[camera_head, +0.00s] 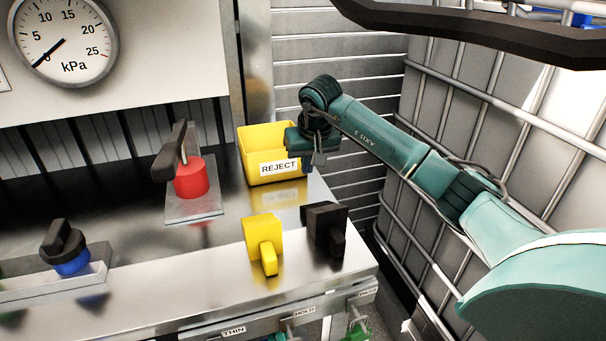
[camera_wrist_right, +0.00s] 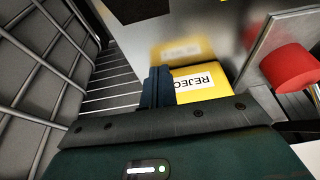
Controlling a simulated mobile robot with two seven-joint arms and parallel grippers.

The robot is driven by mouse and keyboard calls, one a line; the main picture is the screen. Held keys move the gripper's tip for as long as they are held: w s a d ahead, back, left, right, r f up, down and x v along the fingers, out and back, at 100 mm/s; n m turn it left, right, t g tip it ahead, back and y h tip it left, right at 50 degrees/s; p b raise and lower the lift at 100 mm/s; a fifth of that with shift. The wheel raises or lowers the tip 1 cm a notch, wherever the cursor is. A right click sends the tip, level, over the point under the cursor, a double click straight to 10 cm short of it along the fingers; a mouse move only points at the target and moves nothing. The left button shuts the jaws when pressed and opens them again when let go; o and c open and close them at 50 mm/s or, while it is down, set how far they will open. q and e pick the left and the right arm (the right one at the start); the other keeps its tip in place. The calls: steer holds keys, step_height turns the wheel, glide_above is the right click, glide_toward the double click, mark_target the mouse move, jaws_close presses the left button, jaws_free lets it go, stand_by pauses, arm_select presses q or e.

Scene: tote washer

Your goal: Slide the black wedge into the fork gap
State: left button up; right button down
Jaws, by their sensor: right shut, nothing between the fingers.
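The black wedge (camera_head: 325,228) stands on the metal worktop near its right front corner, to the right of a similar yellow wedge (camera_head: 262,240). In the right wrist view a dark block at the top edge looks like the black wedge (camera_wrist_right: 145,8). My right gripper (camera_head: 318,158) is beside the right side of the yellow REJECT bin, behind and above the black wedge and apart from it. Its fingers (camera_wrist_right: 156,88) are shut and empty. I cannot make out a fork gap for certain. My left gripper is not in view.
The yellow REJECT bin (camera_head: 272,167) stands at the worktop's back right. A red knob (camera_head: 190,178) with a black lever sits on a plate further left; a blue knob (camera_head: 72,262) is at the front left. A wire cage (camera_head: 440,75) bounds the right side.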

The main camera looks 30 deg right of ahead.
mark_target(303, 196)
steer(key=x, duration=0.9)
steer(key=shift+s+f+p, duration=0.15)
steer(key=shift+s+p, duration=0.05)
steer(key=shift+p, duration=0.2)
steer(key=s, duration=0.1)
steer(key=s+p, duration=0.1)
steer(key=shift+s+a, duration=0.25)
steer(key=shift+s, duration=0.1)
steer(key=shift+s+a+p, duration=0.15)
steer(key=shift+s+p, duration=0.15)
steer(key=shift+s, duration=0.25)
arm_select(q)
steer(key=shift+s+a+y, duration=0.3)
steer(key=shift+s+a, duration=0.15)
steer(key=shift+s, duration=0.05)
arm_select(e)
steer(key=shift+s, duration=0.1)
